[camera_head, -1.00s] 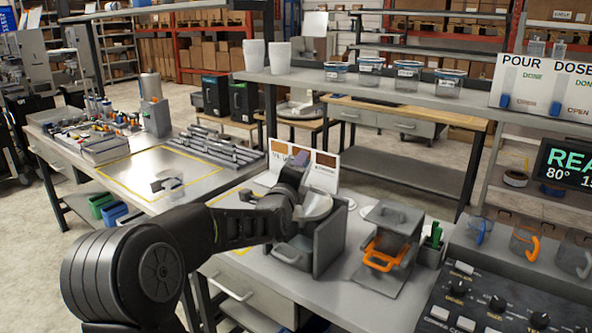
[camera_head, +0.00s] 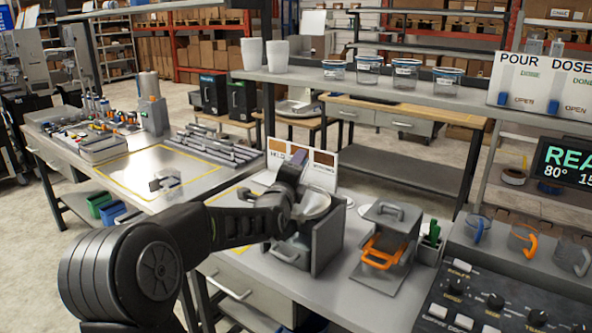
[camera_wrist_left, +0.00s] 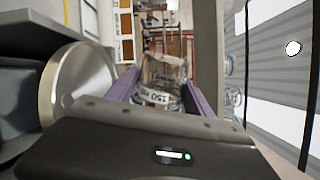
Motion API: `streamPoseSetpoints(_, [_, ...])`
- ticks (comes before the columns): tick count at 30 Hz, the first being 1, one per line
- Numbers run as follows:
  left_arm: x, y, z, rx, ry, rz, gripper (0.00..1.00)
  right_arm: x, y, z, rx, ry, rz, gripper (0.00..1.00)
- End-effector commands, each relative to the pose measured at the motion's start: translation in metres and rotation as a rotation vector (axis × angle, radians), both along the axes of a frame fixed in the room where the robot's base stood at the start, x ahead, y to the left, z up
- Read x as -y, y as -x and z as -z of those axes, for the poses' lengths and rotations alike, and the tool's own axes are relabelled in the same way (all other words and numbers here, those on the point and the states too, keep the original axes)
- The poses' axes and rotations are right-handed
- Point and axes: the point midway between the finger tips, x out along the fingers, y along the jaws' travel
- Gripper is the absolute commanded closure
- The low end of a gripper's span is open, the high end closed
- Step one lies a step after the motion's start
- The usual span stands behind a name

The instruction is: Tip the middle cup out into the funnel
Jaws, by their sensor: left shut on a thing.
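My left gripper (camera_head: 297,160) hangs over the middle bench at the pale round metal funnel (camera_head: 314,207), which sits on a grey box-like stand. The round metal rim of the funnel (camera_wrist_left: 85,78) is close beside the gripper there. The cup is hidden behind the gripper in the head view. I cannot tell its exact tilt or contents. My right gripper is not in view.
An orange-handled grey unit (camera_head: 385,245) stands right of the funnel stand. A shelf (camera_head: 430,97) with lidded tubs crosses behind.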

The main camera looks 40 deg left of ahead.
Motion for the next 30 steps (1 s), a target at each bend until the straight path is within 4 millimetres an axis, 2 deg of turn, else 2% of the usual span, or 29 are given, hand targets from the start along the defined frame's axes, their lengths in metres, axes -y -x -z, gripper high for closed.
streamPoseSetpoints(7, [-0.002,0.001,0.002,0.019,0.050,0.000,0.88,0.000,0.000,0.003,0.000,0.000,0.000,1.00])
streamPoseSetpoints(18, [-0.013,0.007,0.004,0.139,0.367,-0.001,0.88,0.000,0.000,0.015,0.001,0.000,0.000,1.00])
streamPoseSetpoints(30, [-0.014,0.007,0.004,0.146,0.388,-0.001,0.88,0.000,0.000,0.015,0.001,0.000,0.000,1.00])
